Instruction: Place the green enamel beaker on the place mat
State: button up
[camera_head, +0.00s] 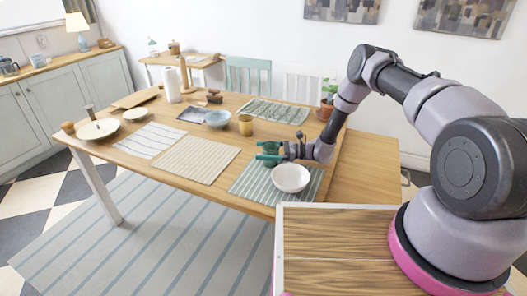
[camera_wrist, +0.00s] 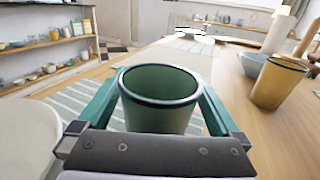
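The green enamel beaker (camera_wrist: 160,112) is upright between the two teal fingers of my gripper (camera_wrist: 160,100) in the wrist view. The fingers lie close against its sides, and my gripper looks shut on it. Its base is hidden by my gripper. In the head view the beaker (camera_head: 270,148) shows small and partly covered by my gripper (camera_head: 268,155), low over the near right part of the table. A green-and-white striped place mat (camera_head: 250,180) lies below and in front of it. I cannot tell whether the beaker touches anything below.
A white bowl (camera_head: 290,178) stands on the striped mat, close in front of my gripper. A mustard beaker (camera_head: 246,125) and a blue-grey bowl (camera_head: 218,119) stand farther back. Other mats lie to the left (camera_head: 196,160) and at the back (camera_head: 273,111).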

jog(key=shift+r, duration=0.15)
jog(key=shift+d, duration=0.35)
jog(key=d, duration=1.1)
jog(key=shift+w+d, duration=0.15)
jog(key=shift+w, duration=0.1)
jog(key=s+d+r+n+g+h, duration=0.1)
jog(key=s+d+r+n+h, duration=0.15)
jog(key=r, duration=0.85)
jog(key=s+d+r+n+h, duration=0.1)
jog(key=r+n+h, duration=0.25)
jog(key=r, duration=0.65)
jog(key=s+d+r+n+g+h, duration=0.1)
jog(key=s+d+r+n+h, duration=0.15)
jog(key=r, duration=0.85)
jog(key=s+d+r+n+t+h, duration=0.2)
jog(key=s+d+r+t, duration=0.3)
jog(key=s+r, duration=0.4)
jog(key=s+d+r+n+t+h, duration=0.3)
jog(key=s+d+r, duration=0.4)
jog(key=s, duration=0.7)
notch_tip(320, 180, up, 2)
jog(key=shift+r+t+h, duration=0.1)
jog(key=shift+t+h, duration=0.8)
jog(key=shift+h, duration=0.35)
